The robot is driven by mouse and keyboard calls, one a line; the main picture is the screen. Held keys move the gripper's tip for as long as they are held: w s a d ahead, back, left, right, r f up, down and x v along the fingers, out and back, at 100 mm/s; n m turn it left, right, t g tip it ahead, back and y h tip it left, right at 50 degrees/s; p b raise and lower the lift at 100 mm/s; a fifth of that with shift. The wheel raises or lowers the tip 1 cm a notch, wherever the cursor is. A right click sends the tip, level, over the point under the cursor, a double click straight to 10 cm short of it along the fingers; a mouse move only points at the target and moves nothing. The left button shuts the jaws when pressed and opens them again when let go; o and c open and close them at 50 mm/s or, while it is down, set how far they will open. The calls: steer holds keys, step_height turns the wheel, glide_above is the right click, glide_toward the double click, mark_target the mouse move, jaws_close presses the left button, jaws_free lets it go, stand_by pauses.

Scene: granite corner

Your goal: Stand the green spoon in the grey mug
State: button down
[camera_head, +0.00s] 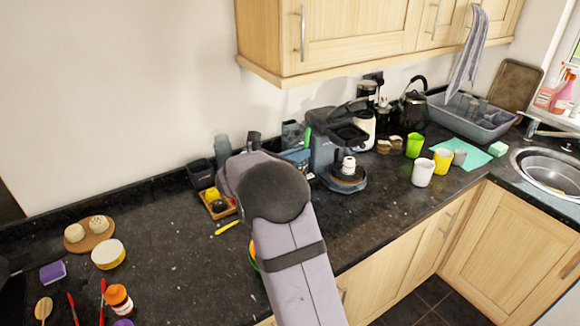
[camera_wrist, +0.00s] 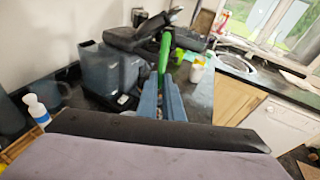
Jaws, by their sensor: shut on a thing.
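The green spoon (camera_head: 307,138) is held upright in my gripper (camera_head: 298,156), beside the coffee machine. In the wrist view the spoon (camera_wrist: 164,52) rises between the two blue fingers of my gripper (camera_wrist: 161,92), which are shut on it. Its lower end is hidden by the fingers. The grey mug (camera_head: 460,157) stands on the counter at the right, just right of the yellow cup and well apart from the spoon. I cannot make out the grey mug surely in the wrist view.
A dark coffee machine (camera_head: 325,150) stands between my gripper and the mug.

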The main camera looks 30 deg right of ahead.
steer(key=shift+w+d+r+n+t+p, duration=0.15)
steer(key=shift+w+d+n+t, duration=0.3)
steer(key=shift+w+t, duration=0.4)
steer(key=shift+w+d+f+n+t+p, duration=0.1)
steer(key=shift+w+d+n+t, duration=0.25)
steer(key=shift+w+t, duration=0.5)
steer(key=shift+w+d+r+n+t+p, duration=0.15)
steer(key=shift+w+d+n+t, duration=0.2)
steer(key=shift+w+n+t, duration=0.45)
steer(key=shift+s+f+m, duration=0.15)
steer(key=shift+f+m, duration=0.1)
steer(key=shift+m, duration=0.05)
step_height(320, 180, down, 13)
steer(key=b, duration=1)
steer(key=shift+r, duration=0.1)
steer(key=c, duration=1.8)
jaws_free()
steer(key=shift+c, duration=0.2)
